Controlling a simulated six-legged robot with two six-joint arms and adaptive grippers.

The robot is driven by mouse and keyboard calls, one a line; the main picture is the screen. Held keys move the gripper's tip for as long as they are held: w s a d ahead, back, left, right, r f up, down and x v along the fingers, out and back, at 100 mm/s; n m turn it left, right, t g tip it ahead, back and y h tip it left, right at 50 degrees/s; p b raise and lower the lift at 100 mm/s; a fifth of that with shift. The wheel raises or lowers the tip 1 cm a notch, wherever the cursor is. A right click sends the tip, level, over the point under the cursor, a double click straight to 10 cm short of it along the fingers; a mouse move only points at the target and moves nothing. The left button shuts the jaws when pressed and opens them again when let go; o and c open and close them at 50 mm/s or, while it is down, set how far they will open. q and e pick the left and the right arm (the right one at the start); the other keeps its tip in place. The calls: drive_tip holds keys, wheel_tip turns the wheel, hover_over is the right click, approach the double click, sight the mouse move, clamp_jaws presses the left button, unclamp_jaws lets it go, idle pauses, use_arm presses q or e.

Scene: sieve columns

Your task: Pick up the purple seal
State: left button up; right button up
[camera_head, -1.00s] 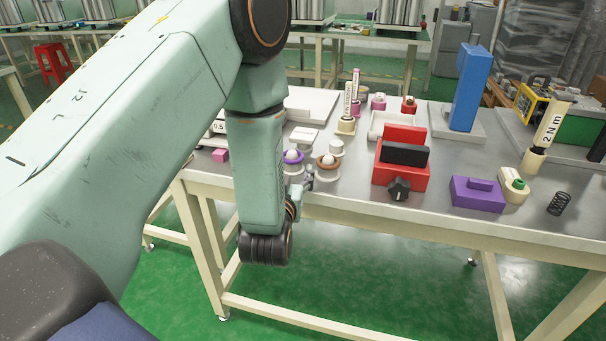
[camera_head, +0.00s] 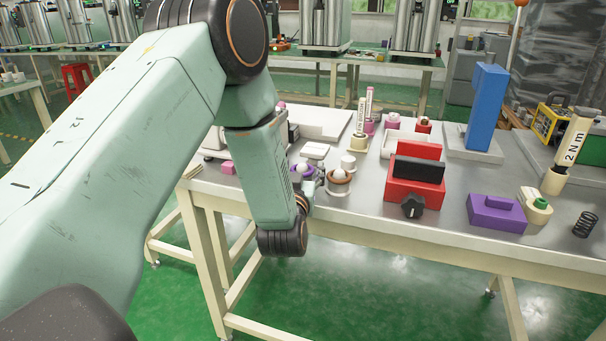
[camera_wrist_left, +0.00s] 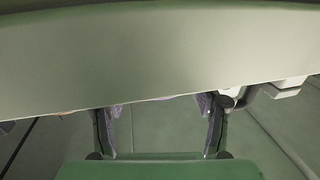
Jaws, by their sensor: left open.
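The purple seal (camera_head: 302,172) is a purple ring around a white ball on a stand, near the front left edge of the table. My left gripper (camera_head: 318,182) is just in front and to the right of it, at the table's edge, and partly hides it. I cannot tell if they touch. In the left wrist view the two fingers of the left gripper (camera_wrist_left: 160,130) are spread apart with nothing clearly held between them. Purple patches show by the fingertips there, but I cannot tell what they are. My right gripper is not in view.
A red block with a black knob (camera_head: 412,190), a purple block (camera_head: 497,212) and a black spring (camera_head: 585,224) lie further right. The table edge (camera_head: 400,225) is close below.

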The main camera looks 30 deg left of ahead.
use_arm(q)
drive_tip(key=shift+w+a+f, duration=0.1)
drive_tip(key=shift+w, duration=0.1)
drive_tip(key=shift+c, duration=0.2)
drive_tip(key=shift+s, duration=0.1)
drive_tip(key=c, duration=0.5)
